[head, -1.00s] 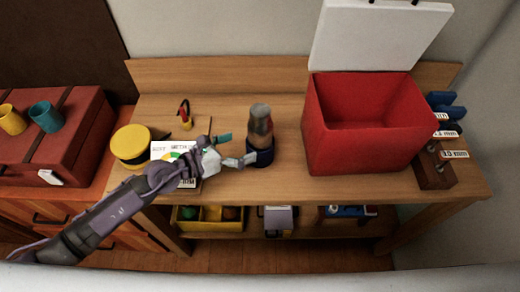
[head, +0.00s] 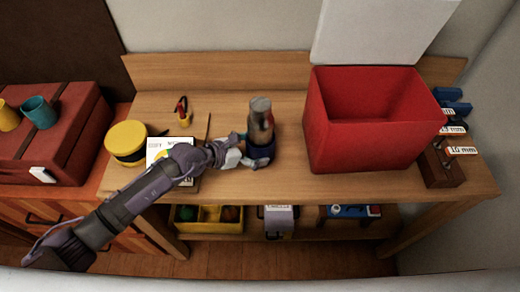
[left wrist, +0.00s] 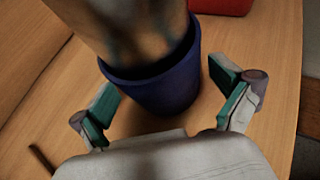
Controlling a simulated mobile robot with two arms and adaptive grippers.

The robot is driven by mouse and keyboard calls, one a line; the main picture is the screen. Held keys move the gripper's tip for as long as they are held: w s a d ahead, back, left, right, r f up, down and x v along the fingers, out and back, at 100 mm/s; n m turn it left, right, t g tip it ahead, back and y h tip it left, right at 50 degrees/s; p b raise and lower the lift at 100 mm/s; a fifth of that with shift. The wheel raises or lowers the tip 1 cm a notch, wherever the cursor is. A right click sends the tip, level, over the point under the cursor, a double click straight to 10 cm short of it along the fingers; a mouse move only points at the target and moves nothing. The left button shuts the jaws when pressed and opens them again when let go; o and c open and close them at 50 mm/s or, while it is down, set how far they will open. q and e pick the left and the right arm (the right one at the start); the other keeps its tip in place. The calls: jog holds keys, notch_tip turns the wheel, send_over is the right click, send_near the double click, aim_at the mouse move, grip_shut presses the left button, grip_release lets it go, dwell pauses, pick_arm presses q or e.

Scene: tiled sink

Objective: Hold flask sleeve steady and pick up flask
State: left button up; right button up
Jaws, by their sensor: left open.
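The flask (head: 260,122), a grey-brown bottle with a grey top, stands upright in the dark blue flask sleeve (head: 261,153) on the wooden table. In the left wrist view the flask (left wrist: 135,30) rises out of the blue sleeve (left wrist: 160,90). My left gripper (head: 243,156) is at the sleeve's left side in the head view. In the left wrist view its open green-padded fingers (left wrist: 165,95) are spread to either side of the sleeve, and no firm grip shows. My right gripper is not in view.
A large red box (head: 365,135) with a white raised lid (head: 375,30) stands right of the flask. A yellow round container (head: 127,140) and a white printed sheet (head: 160,150) lie to the left. Bare table lies in front of the red box.

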pick_arm(q)
jog(key=shift+x, duration=0.75)
jog(key=c, duration=0.7)
jog(key=shift+o, duration=0.2)
